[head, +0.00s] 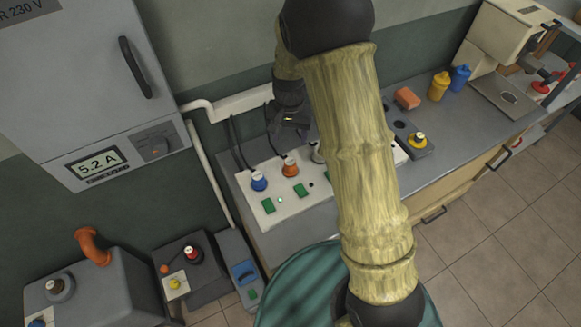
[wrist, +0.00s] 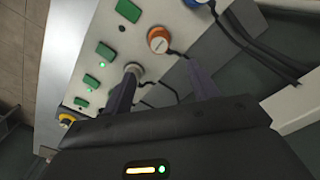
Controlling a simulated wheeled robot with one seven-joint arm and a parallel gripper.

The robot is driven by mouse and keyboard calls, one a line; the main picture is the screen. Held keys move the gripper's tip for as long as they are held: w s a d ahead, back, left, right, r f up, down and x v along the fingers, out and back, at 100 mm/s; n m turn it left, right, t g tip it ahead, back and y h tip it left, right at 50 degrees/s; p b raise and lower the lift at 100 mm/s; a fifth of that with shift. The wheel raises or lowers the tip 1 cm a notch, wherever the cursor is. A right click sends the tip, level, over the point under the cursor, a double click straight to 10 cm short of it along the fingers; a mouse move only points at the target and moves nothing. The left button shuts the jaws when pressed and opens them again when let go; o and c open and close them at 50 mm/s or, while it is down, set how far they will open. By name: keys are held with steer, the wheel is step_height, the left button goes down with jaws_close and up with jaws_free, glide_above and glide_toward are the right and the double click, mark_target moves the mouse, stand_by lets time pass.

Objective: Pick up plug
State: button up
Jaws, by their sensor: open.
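Several plugs stand in a white socket strip (head: 300,193). The orange plug (head: 290,168) and the blue plug (head: 259,181) are at its left end. A pale grey plug (head: 317,153) is partly hidden by my arm. My gripper (head: 291,120) is above and behind the strip, pointing down. In the wrist view my gripper (wrist: 162,74) is open, with nothing between its two fingers. The orange plug (wrist: 158,40) appears beyond the gap between the fingertips. The grey plug (wrist: 132,70) appears near the left fingertip; whether they touch I cannot tell. A yellow plug (wrist: 67,120) is partly hidden by my gripper.
Dark cables run behind the strip. A grey wall cabinet (head: 93,85) hangs at left. A dark holder (head: 398,128) with another yellow-topped item (head: 418,140), an orange block (head: 406,97) and yellow and blue bottles (head: 439,86) stand to the right. Bare counter lies at right.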

mark_target(290, 161)
step_height(290, 161, down, 8)
steer(key=shift+f+p, duration=0.25)
steer(key=shift+p, duration=0.5)
step_height(290, 161, down, 4)
steer(key=shift+s+f+p, duration=0.1)
steer(key=shift+p, duration=0.85)
steer(key=shift+f, duration=0.55)
steer(key=shift+s+r, duration=0.1)
steer(key=c, duration=1.1)
